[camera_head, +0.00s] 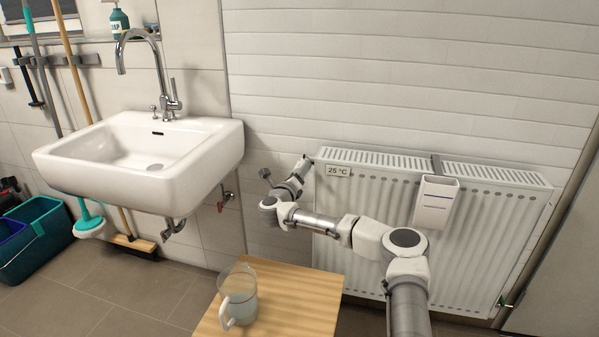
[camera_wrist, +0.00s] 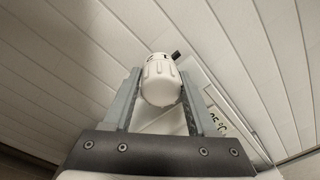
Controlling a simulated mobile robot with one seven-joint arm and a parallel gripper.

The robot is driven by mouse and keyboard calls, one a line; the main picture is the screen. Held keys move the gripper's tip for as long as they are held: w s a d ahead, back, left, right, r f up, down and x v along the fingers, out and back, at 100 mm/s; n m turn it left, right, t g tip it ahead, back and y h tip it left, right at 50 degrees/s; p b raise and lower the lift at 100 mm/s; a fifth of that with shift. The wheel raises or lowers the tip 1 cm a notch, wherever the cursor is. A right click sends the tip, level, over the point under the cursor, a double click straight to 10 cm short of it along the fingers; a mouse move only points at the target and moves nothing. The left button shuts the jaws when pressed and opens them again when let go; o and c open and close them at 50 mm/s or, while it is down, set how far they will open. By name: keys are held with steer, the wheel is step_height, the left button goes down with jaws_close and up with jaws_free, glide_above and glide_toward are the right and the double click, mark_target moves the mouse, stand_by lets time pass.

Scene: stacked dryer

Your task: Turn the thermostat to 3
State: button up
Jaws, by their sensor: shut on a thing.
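The thermostat knob (camera_wrist: 161,80) is white and ribbed, with dark marks near its far end. In the wrist view it sits between the two fingers of my gripper (camera_wrist: 160,98), which are shut on its sides. A small dark part sticks out at the knob's upper right. I cannot read which number the knob is set to. In the head view my gripper (camera_head: 304,165) is at the upper left corner of the white radiator (camera_head: 470,222). The knob is hidden there behind my gripper and arm.
A "25 °C" label (camera_head: 338,171) is on the radiator's upper left. A white container (camera_head: 436,203) hangs on its front. A wooden table (camera_head: 300,290) with a jug (camera_head: 239,296) stands below my arm. A white sink (camera_head: 140,155) is at the left.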

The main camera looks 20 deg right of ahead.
steer(key=shift+c, duration=1.2)
steer(key=shift+r+n+p, duration=0.1)
steer(key=shift+n+p, duration=0.2)
steer(key=shift+r+n+p, duration=0.1)
steer(key=shift+n+p, duration=0.35)
steer(key=shift+n, duration=0.15)
steer(key=shift+n+p, duration=0.85)
steer(key=shift+n, duration=0.35)
steer(key=n+p, duration=0.1)
steer(key=n, duration=0.3)
steer(key=shift+n+p, duration=0.3)
steer(key=shift+n, duration=0.1)
steer(key=n, duration=0.5)
steer(key=shift+f+n+t, duration=0.3)
steer(key=shift+t, duration=0.1)
steer(key=n, duration=0.5)
steer(key=shift+d+f+n, duration=0.1)
steer(key=shift+n, duration=0.3)
steer(key=shift+y, duration=0.3)
